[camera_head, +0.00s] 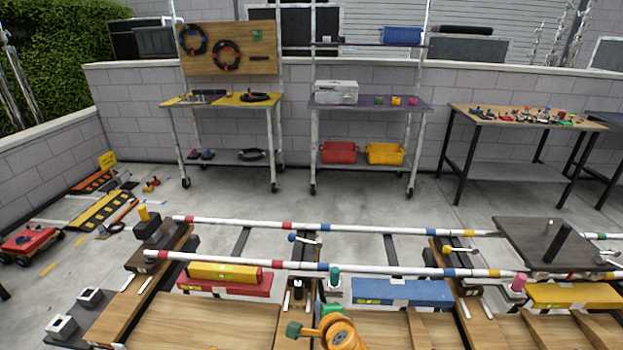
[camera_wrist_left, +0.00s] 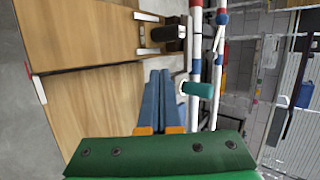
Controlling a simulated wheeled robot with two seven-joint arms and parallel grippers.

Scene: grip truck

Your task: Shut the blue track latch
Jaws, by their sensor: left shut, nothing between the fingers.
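The blue track latch (camera_head: 292,238) is a small blue knob on a pale lever, at the far striped rail near the picture's middle. Its lever reaches to the right; I cannot tell whether it is open or shut. My left gripper (camera_head: 297,330) is low in the head view, nearer than both rails and apart from the blue latch. In the left wrist view its blue fingers (camera_wrist_left: 158,78) are together and empty, beside a teal knob (camera_wrist_left: 197,89). My right gripper is not in view.
Other latch knobs are teal (camera_head: 334,274), yellow (camera_head: 447,249) and pink (camera_head: 518,282). The near striped rail (camera_head: 390,270) runs between my left gripper and the blue latch. Wooden panels (camera_head: 210,320) lie in front. A dark plate (camera_head: 535,235) covers the rails at right.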

